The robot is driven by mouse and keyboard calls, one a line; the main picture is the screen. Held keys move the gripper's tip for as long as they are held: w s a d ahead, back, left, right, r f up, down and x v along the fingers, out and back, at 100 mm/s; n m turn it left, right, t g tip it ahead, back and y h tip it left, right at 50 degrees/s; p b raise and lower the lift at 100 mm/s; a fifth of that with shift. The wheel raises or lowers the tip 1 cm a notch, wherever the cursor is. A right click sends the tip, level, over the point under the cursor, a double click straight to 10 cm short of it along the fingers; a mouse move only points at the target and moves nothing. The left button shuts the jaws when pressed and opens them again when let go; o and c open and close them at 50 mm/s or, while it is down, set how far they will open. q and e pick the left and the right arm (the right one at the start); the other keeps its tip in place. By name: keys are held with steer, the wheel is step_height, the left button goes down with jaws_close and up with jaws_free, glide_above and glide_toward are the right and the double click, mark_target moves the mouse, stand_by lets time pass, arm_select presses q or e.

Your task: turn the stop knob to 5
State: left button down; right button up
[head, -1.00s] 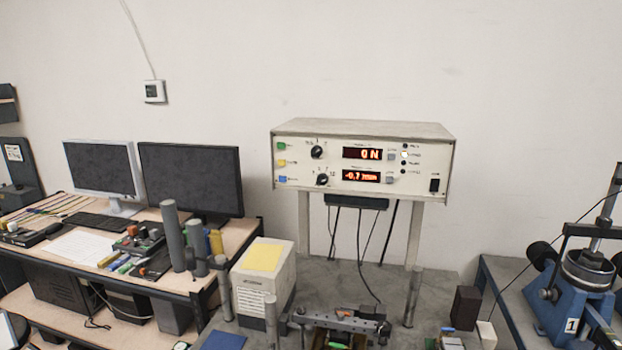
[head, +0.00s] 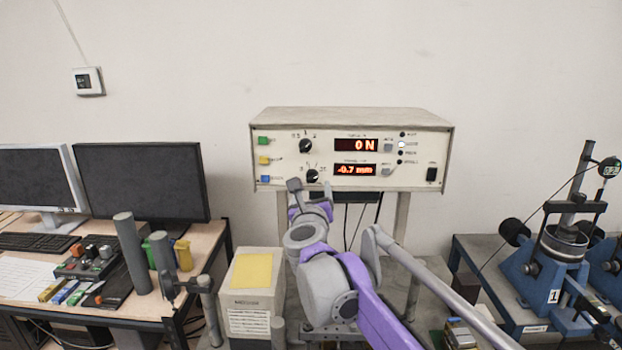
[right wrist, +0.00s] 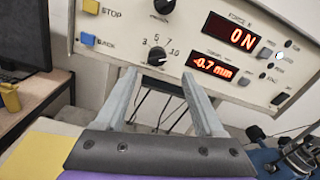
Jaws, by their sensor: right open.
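A white control box (head: 350,118) stands on posts against the wall. The lower black knob (head: 312,176) on its front has a scale with 3, 5, 7 and 10, and it also shows in the right wrist view (right wrist: 157,56). Its pointer is too small to read surely. Another black knob (head: 306,146) sits above it. My right gripper (head: 311,187) is open and empty just below the lower knob; in the right wrist view its fingers (right wrist: 160,76) point up at the panel, one either side below the knob. No contact shows. My left gripper is not in view.
Green, yellow STOP (right wrist: 87,40) and blue BACK buttons line the panel's left. Red displays (head: 357,145) read 0 N and -0.7 mm. A pale box with yellow top (head: 252,270) stands at lower left; a blue machine (head: 545,275) stands right.

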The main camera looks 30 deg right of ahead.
mark_target(312, 178)
steer(key=x, duration=0.7)
steer(key=shift+w+a+p, duration=0.15)
steer(key=shift+w+p, duration=0.2)
jaws_close()
